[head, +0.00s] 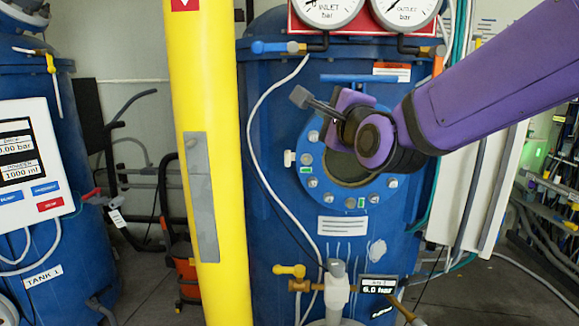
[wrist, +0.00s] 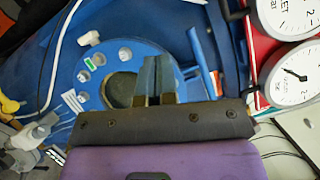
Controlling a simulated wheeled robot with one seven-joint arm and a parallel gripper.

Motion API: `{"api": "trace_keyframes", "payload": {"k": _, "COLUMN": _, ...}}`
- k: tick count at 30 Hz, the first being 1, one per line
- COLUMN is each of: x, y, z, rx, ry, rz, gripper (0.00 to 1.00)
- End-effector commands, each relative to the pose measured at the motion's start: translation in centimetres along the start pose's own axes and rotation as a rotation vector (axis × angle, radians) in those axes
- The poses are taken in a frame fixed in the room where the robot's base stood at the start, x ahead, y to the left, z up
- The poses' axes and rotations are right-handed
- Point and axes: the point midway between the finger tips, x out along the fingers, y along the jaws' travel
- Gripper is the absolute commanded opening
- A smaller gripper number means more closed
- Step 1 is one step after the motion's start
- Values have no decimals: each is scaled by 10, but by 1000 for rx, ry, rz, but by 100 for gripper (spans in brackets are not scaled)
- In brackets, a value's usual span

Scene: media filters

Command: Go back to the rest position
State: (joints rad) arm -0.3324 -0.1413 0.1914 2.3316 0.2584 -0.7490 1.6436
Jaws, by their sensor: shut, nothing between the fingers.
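My gripper (head: 303,99) is at the end of my purple arm, in front of the upper part of the blue tank (head: 272,180). In the wrist view its two fingers (wrist: 155,75) are together with nothing between them. The fingers overlap the view of the round blue flange (head: 312,165), which has bolts around a dark window (wrist: 119,90). I cannot tell how far the fingertips are from the flange. My wrist hides the upper right of the flange in the head view.
A yellow post (head: 215,270) stands left of the tank. Two gauges, inlet (head: 328,10) and outlet (head: 405,12), sit above. A blue-handled valve (head: 268,47) is at upper left, and a yellow-handled valve (head: 289,270) below. A control panel (head: 30,165) is at far left.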

Motion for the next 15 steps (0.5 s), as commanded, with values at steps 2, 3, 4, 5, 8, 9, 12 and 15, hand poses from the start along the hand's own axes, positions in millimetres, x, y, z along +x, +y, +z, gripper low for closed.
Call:
{"api": "trace_keyframes", "payload": {"k": 2, "x": -16, "y": -3, "z": -18, "rx": -154, "ry": 27, "rz": 89, "gripper": 0}}
{"api": "trace_keyframes", "payload": {"k": 3, "x": -25, "y": -2, "z": -27, "rx": -235, "ry": 36, "rz": 140, "gripper": 0}}
{"api": "trace_keyframes", "payload": {"k": 4, "x": -32, "y": -2, "z": -34, "rx": -295, "ry": 41, "rz": 180, "gripper": 0}}
{"api": "trace_keyframes", "payload": {"k": 5, "x": -39, "y": 0, "z": -40, "rx": -354, "ry": 45, "rz": 221, "gripper": 0}}
{"api": "trace_keyframes", "payload": {"k": 8, "x": -67, "y": 3, "z": -62, "rx": -546, "ry": 45, "rz": 359, "gripper": 0}}
{"api": "trace_keyframes", "payload": {"k": 9, "x": -79, "y": 5, "z": -70, "rx": -618, "ry": 39, "rz": 417, "gripper": 0}}
{"api": "trace_keyframes", "payload": {"k": 12, "x": -113, "y": 10, "z": -90, "rx": -793, "ry": 10, "rz": 563, "gripper": 0}}
{"api": "trace_keyframes", "payload": {"k": 15, "x": -151, "y": 15, "z": -108, "rx": -952, "ry": -42, "rz": 713, "gripper": 0}}
